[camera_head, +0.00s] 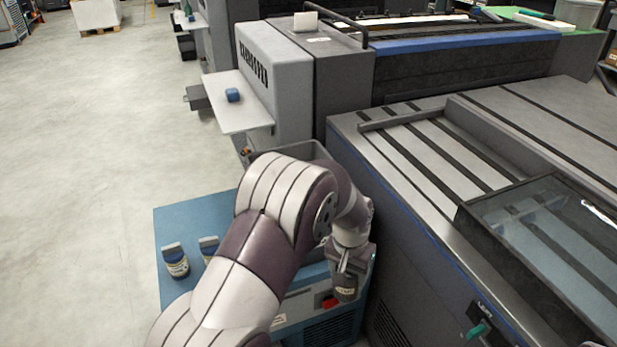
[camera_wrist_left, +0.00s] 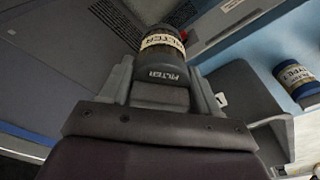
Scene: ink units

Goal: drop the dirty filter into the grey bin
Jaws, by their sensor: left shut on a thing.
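The dirty filter, a dark cylinder with a cream label, shows in the head view (camera_head: 346,287) and in the left wrist view (camera_wrist_left: 163,50). My left gripper (camera_head: 348,268) is shut on it and holds it near the front of the blue cabinet, beside the dark machine side. In the left wrist view the fingers (camera_wrist_left: 160,85) clasp it from both sides. A grey bin (camera_head: 316,151) shows behind my left arm, beyond the cabinet; the arm hides most of it. My right gripper is not in view.
The large press (camera_head: 440,200) borders my left arm on the right. A white shelf (camera_head: 228,104) with a blue item lies farther back. Open floor is at left.

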